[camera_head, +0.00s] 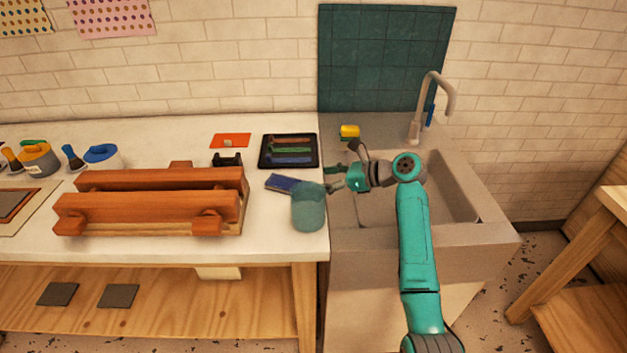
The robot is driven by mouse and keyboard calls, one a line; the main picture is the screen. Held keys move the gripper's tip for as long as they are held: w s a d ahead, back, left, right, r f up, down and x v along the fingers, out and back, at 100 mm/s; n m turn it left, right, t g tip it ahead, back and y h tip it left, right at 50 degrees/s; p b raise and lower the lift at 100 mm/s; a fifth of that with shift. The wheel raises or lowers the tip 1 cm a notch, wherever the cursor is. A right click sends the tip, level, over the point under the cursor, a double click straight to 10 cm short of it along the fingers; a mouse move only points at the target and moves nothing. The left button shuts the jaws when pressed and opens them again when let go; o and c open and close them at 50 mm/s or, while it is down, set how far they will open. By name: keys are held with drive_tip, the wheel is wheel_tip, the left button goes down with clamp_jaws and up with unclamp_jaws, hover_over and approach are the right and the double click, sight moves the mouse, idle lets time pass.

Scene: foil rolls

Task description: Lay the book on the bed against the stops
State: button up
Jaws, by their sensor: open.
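A small dark blue flat block (284,183), possibly the book, lies on the white bench, partly hidden by a teal cup. I cannot tell for sure that it is the book. At the left edge a red-brown flat piece (14,204) lies on a pale board (40,212), cut off by the frame. I cannot make out which thing is the bed, and no stops are clear. My gripper (337,172) is open and looks empty. It hangs near the sink's left side, just right of the blue block and the cup.
The teal cup (308,207) stands at the bench's right front. A wooden press (150,205) fills the bench middle. A black tray (264,163) holds coloured rolls. The faucet (430,105) rises over the sink.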

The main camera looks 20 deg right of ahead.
sight(289, 183)
drive_tip(key=shift+o, duration=0.9)
drive_tip(key=w+a+g+h, duration=0.1)
drive_tip(key=w+a+r+g+h, duration=0.1)
drive_tip(key=w, duration=0.1)
drive_tip(key=shift+a+n+g, duration=0.2)
drive_tip(key=shift+n+g, duration=0.2)
drive_tip(key=r+g+h, duration=0.1)
drive_tip(key=w+a+r+h, duration=0.1)
drive_tip(key=a+r+g+h, duration=0.1)
drive_tip(key=shift+w+r+g+h, duration=0.3)
drive_tip(key=shift+r+h, duration=0.05)
drive_tip(key=shift+h, duration=0.05)
drive_tip(key=shift+m+g+h, duration=0.4)
drive_tip(key=shift+h, duration=0.1)
drive_tip(key=x, duration=0.6)
drive_tip(key=a+x, duration=0.1)
drive_tip(key=x, duration=0.2)
drive_tip(key=shift+w+a+f, duration=0.1)
drive_tip(key=shift+w+f, duration=0.1)
drive_tip(key=c, duration=1.4)
drive_tip(key=shift+r, duration=0.1)
